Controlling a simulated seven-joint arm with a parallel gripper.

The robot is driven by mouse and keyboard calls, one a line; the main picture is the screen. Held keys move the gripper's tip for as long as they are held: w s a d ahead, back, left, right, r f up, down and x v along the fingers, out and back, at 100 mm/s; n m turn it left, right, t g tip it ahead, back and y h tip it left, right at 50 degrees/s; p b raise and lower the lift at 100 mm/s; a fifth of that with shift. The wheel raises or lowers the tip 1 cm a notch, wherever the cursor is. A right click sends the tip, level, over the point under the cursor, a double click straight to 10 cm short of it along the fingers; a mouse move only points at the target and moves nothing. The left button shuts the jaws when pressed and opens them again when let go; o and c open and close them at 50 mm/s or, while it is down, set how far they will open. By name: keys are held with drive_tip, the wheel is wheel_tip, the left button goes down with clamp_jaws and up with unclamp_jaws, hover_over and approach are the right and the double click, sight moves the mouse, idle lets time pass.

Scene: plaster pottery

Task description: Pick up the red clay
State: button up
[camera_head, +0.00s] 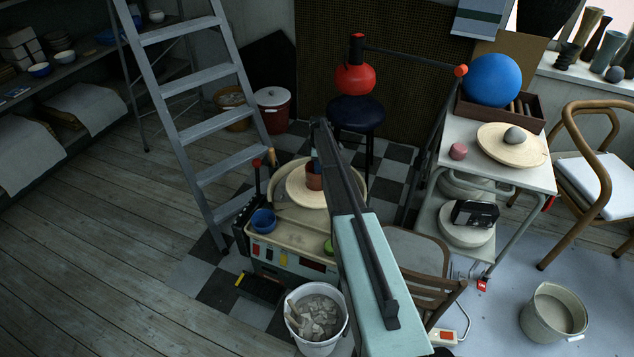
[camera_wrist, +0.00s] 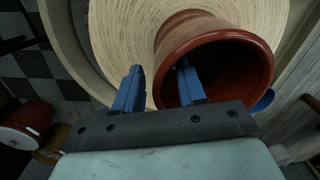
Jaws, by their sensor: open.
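A red-brown clay pot (camera_head: 314,183) stands on the pale round wheel disc (camera_head: 301,197). In the wrist view the open mouth of this red clay pot (camera_wrist: 235,62) faces the camera, with its body narrowing behind onto the disc (camera_wrist: 112,32). My gripper (camera_wrist: 158,72) is open, with blue fingers apart. The left finger is outside the pot, next to its rim. The right finger overlaps the pot's mouth and seems to reach inside, so the near wall lies between them. I cannot tell whether either finger touches. In the head view my arm partly hides the pot.
A blue bowl (camera_head: 263,221) sits left of the disc on the wheel's body. A ladder (camera_head: 215,125) stands to the left. A bucket of clay pieces (camera_head: 317,318) is in front. A small pinkish-red lump (camera_head: 458,151) lies on the table at right.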

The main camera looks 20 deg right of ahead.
clamp_jaws()
idle(0.3)
idle(1.1)
